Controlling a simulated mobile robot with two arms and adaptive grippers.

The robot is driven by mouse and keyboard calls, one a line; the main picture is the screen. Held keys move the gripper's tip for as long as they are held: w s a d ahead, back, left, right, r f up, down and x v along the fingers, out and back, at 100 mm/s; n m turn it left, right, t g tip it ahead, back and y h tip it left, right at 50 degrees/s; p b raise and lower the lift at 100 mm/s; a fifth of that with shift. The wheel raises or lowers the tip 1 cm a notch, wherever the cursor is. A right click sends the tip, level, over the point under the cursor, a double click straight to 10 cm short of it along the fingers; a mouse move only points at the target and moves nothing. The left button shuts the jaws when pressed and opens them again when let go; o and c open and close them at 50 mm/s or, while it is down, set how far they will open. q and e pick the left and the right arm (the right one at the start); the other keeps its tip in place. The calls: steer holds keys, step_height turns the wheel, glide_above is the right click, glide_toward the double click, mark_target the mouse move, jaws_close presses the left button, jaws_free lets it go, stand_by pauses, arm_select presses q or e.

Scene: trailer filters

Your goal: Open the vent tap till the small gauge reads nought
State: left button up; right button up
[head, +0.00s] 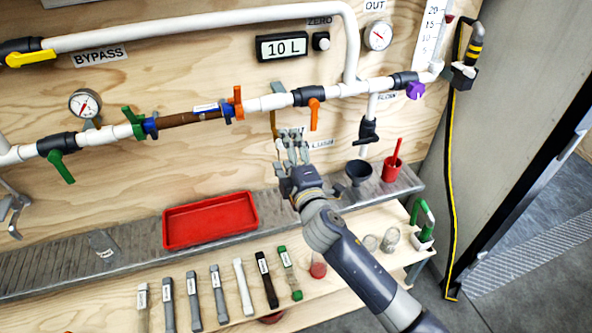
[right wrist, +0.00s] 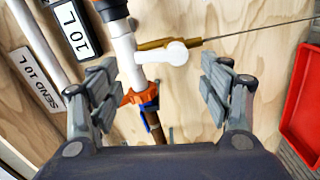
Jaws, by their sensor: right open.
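A brass tap (right wrist: 152,45) with a white rounded piece (right wrist: 176,53) and a thin grey line sits beside the white pipe in the right wrist view. In the head view a brass stem (head: 273,124) hangs under the pipe, near a partly hidden label. My right gripper (head: 291,142) is open and empty, pointing at the board below the pipe. In its wrist view the fingers (right wrist: 164,92) stand wide apart, with the tap beyond them. Two small round gauges show: one at left (head: 85,103), one under OUT (head: 378,36); their readings are too small to tell. Grey finger-like parts, perhaps my left gripper (head: 15,208), show at the left edge.
An orange-handled valve (head: 315,112) hangs close above my right gripper. A brown filter tube (head: 190,119) lies in the pipe line. A red tray (head: 211,220), a black funnel (head: 359,171) and a red cup (head: 393,169) stand on the ledge. Several labelled tools lie below.

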steer(key=v, duration=0.8)
steer(key=shift+s, duration=0.25)
steer(key=shift+d, duration=0.1)
steer(key=s+d+f+m+g+h, duration=0.1)
steer(key=s+d+f+m+g, duration=0.25)
steer(key=f, duration=0.95)
steer(key=s+d+f+m+g+h, duration=0.2)
steer(key=d+f, duration=0.2)
steer(key=f, duration=0.8)
steer(key=s+d+f+m+g+h, duration=0.1)
steer(key=s+d+f+m+g, duration=0.2)
steer(key=f, duration=1)
steer(key=s+d+f+m+g+h, duration=0.15)
steer(key=s+d+f, duration=0.25)
steer(key=s+f, duration=0.45)
steer(key=s+d+f+m+g+y, duration=0.15)
steer(key=s+d+f, duration=0.25)
steer(key=s+f, duration=0.45)
steer(key=s+d+f+m+g, duration=0.2)
steer(key=s+f, duration=0.1)
steer(key=s, duration=0.9)
steer(key=s+d+f+m+g+h, duration=0.1)
steer(key=s+f+m+g, duration=0.1)
steer(key=s, duration=1)
steer(key=shift+d+f+m+g+h, duration=0.35)
steer(key=shift+f+m, duration=0.25)
steer(key=shift+m, duration=0.25)
